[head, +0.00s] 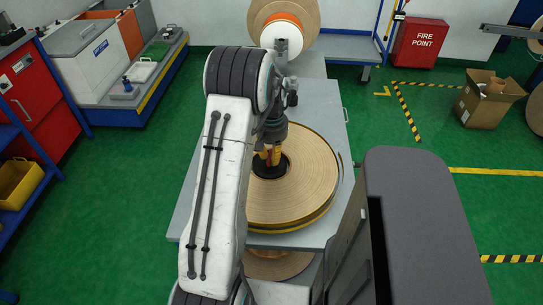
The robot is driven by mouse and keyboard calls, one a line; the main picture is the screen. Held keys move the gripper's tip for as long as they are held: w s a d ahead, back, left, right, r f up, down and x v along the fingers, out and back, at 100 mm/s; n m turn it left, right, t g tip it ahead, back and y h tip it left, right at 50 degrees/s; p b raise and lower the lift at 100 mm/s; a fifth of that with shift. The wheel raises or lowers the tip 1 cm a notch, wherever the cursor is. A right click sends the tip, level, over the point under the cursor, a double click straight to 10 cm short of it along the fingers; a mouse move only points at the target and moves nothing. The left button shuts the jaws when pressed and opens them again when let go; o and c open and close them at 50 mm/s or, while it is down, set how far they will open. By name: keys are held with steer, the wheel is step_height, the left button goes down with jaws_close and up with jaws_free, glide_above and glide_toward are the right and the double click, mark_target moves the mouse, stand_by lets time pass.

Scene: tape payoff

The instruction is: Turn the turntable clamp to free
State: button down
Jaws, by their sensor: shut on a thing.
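The turntable carries a large flat tan tape roll (305,180) on a grey table (325,105). A dark round hub (270,171) sits at the middle of the roll; the clamp is there, mostly hidden under my gripper, and its setting cannot be read. My gripper (267,160) points down at the hub, with yellow and orange parts at its fingers. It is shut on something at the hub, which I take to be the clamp. My white arm covers the left part of the roll.
An orange and white spool (283,35) stands behind the table. A red fire point box (420,43) and an open cardboard box (487,98) stand at the right. A blue-framed bench (128,100) is at the left.

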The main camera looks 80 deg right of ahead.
steer(key=shift+f+n, duration=0.1)
steer(key=shift+n, duration=0.4)
steer(key=c, duration=1.1)
jaws_free()
step_height(320, 180, up, 12)
steer(key=shift+r, duration=0.1)
stand_by(0.5)
